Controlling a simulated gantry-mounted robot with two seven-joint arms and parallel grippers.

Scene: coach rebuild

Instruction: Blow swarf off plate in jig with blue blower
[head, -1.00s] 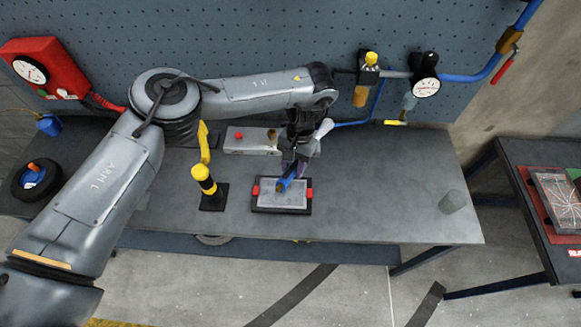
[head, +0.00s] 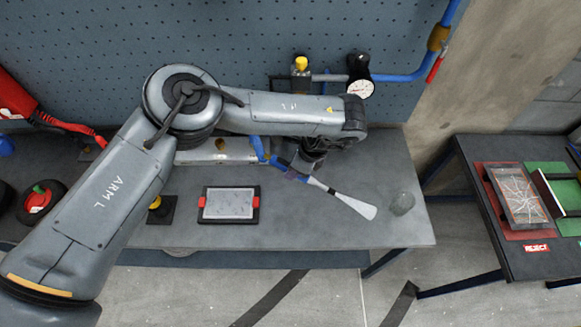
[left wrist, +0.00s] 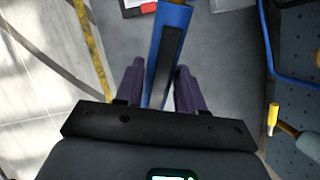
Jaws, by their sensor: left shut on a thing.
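The blue blower (head: 283,163) is held in my left gripper (head: 298,172) over the bench, right of the jig. Its pale flared end (head: 355,204) points right and toward the front, away from the jig. In the left wrist view the blue blower body (left wrist: 165,45) lies between the two purple fingers. The jig (head: 231,219) is a dark frame with red clamps at both sides, flat on the bench. The plate (head: 229,203) lies in it, light grey with faint specks; I cannot tell clearly whether they are swarf. My right gripper is out of view.
A gauge (head: 360,89) and blue air pipe (head: 400,74) run along the pegboard. A second table (head: 515,265) at right holds a cracked-looking plate (head: 517,196) on red.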

